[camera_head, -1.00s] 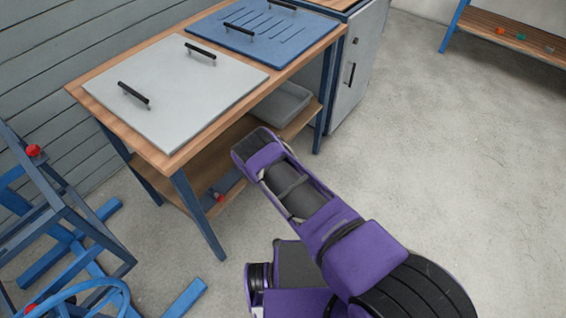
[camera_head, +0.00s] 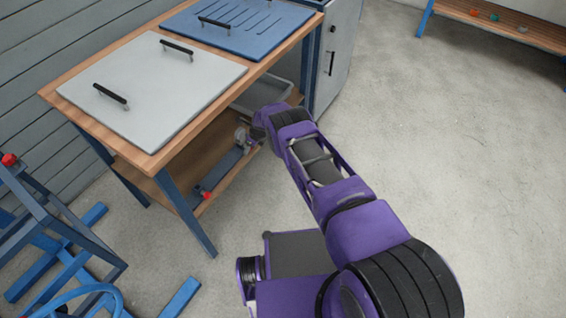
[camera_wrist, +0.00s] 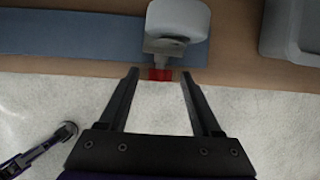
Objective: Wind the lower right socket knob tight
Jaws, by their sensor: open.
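A small red knob (camera_wrist: 160,74) shows in the wrist view under a pale grey round fitting (camera_wrist: 178,18) with a metal bracket. The fitting stands at a blue-grey bar (camera_wrist: 70,33). My gripper (camera_wrist: 160,77) is open. Its fingertips lie left and right of the red knob in the picture, with a gap on both sides; I cannot tell the depth. In the head view the bar (camera_head: 225,170) lies on the lower shelf, with another red knob (camera_head: 206,195) at its near end. My arm reaches the shelf's front edge there, and the fingers are hidden.
The bench top (camera_head: 170,155) with a grey lid panel (camera_head: 150,90) overhangs the shelf (camera_head: 140,178). A bench leg (camera_head: 185,210) stands left of my arm. A grey bin (camera_head: 268,95) is on the shelf; it also shows in the wrist view (camera_wrist: 290,30). The right floor is clear.

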